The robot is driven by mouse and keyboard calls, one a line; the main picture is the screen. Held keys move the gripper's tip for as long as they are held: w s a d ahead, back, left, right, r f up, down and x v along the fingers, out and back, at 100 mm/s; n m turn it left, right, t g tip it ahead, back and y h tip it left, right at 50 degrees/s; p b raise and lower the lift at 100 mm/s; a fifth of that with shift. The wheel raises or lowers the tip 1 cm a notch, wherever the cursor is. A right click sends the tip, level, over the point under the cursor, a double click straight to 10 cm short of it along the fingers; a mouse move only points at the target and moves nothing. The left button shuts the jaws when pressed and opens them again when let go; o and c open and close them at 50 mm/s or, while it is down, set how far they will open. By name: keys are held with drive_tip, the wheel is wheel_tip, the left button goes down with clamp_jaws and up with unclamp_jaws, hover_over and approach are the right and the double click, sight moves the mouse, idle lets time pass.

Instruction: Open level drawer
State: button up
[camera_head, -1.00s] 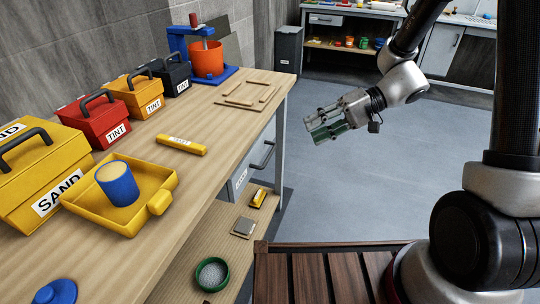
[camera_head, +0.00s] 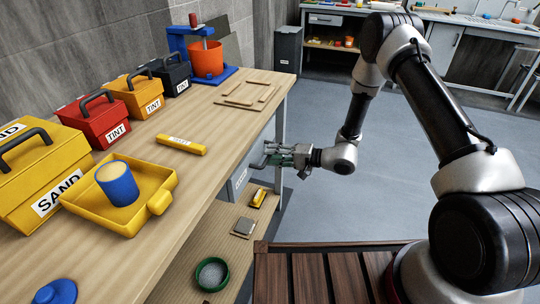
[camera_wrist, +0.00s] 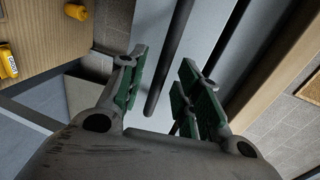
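The drawer (camera_head: 240,182) is a pale grey front under the near workbench, with a small label too small to read. Its dark bar handle (camera_head: 258,163) shows just left of my gripper (camera_head: 280,155). The drawer looks shut, partly hidden by the bench top. In the wrist view the handle (camera_wrist: 171,55) is a long dark bar whose lower end lies between my green-padded fingers (camera_wrist: 160,90). The fingers are open, with a gap on both sides of the bar. The drawer front (camera_wrist: 212,35) is behind them.
The workbench top (camera_head: 215,130) overhangs the drawer and holds tint boxes, a yellow tray (camera_head: 150,208) and a wooden frame. A lower shelf (camera_head: 225,240) holds a green bowl (camera_head: 211,273) and small items. Open floor (camera_head: 320,215) lies right of the bench.

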drive_tip(key=shift+x, duration=0.85)
clamp_jaws()
drive_tip(key=f+v, duration=0.3)
drive_tip(key=v, duration=1.1)
drive_tip(key=d+f+v, duration=0.1)
drive_tip(key=f+v, duration=0.2)
drive_tip(key=v, duration=1.1)
drive_tip(key=shift+s+d, duration=0.2)
drive_tip(key=shift+d, duration=0.05)
drive_tip(key=shift+r, duration=0.1)
unclamp_jaws()
